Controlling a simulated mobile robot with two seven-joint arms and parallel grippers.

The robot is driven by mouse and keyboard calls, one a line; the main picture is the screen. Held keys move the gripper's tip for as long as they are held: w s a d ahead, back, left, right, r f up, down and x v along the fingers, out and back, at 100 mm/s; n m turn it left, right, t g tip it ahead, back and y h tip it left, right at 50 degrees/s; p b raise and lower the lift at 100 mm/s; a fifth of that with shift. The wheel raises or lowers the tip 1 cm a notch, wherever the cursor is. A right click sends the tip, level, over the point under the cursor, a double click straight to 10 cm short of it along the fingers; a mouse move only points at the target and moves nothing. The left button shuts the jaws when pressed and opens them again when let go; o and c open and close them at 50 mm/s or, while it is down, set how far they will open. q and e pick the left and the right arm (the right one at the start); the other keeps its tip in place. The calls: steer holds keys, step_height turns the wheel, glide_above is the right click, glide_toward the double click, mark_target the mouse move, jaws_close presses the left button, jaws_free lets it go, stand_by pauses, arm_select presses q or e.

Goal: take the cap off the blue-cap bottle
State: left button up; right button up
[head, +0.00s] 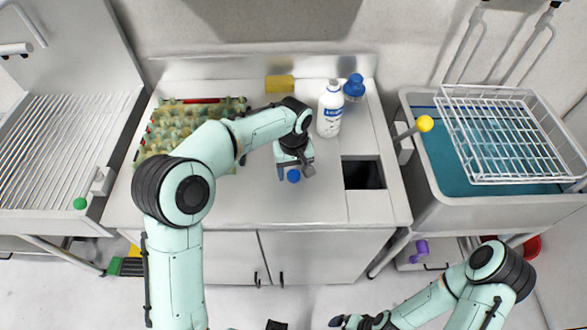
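A white bottle (330,112) with blue print stands upright on the counter, right of my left arm. Its top looks white, with no blue cap on it. A small round blue cap (293,175) is at the front middle of the counter, at my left gripper (295,171). The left gripper points down with its fingers spread to either side of the cap, and they look apart from it. My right gripper (337,321) is low at the bottom edge, away from the counter, and too small to read.
A blue-topped container (354,87) stands behind the bottle. A yellow block (280,83) lies at the back. Egg trays (170,128) fill the counter's left. A dark square opening (362,174) is at its right. A sink with a wire rack (500,130) stands further right.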

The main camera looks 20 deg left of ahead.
mark_target(293, 175)
arm_select(q)
step_height(293, 175, up, 12)
steer(key=p, duration=0.2)
steer(key=shift+r, duration=0.2)
arm_select(e)
steer(key=w+r, duration=0.1)
steer(key=r, duration=0.1)
steer(key=shift+w+r, duration=0.3)
steer(key=shift+w, duration=0.1)
